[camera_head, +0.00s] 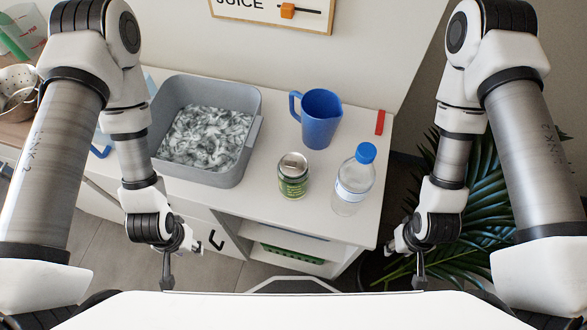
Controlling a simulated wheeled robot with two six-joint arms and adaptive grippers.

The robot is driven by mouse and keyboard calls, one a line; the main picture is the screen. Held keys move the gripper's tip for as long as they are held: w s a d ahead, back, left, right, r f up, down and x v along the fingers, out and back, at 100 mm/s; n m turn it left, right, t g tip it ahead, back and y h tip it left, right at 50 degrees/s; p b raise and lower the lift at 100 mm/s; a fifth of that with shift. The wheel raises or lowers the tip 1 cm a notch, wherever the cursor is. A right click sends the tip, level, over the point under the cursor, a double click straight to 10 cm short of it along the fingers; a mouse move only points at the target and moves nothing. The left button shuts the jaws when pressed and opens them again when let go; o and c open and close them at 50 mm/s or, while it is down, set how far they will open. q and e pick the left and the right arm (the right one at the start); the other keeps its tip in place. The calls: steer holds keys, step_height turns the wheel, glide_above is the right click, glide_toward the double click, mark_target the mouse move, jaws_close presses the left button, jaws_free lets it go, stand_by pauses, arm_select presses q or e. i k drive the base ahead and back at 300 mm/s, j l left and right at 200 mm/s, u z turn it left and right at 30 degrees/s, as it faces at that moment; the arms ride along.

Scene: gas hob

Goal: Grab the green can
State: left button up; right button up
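The green can (293,187) stands upright on the white counter, with a silver lid and a green label. It is between the grey basin and the clear bottle. My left gripper (182,262) hangs in front of the counter, below and left of the can. My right gripper (405,264) hangs in front of the counter, below and right of the can. Both look open and empty, with their fingers apart, and neither touches the can.
The grey basin (253,133) holds crumpled-looking contents. A blue jug (321,118) stands behind the can. A clear bottle with a blue cap (366,153) stands right of it. A red strip (380,122) lies by the counter's right edge. A plant (482,190) is right of the counter.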

mark_target(292, 169)
steer(key=k+l+z, duration=0.1)
steer(key=l, duration=0.2)
steer(key=k+l, duration=0.2)
steer(key=k+l+z, duration=0.15)
steer(key=l, duration=0.25)
steer(key=k+l+z, duration=0.1)
steer(key=l, duration=0.25)
steer(key=k, duration=0.05)
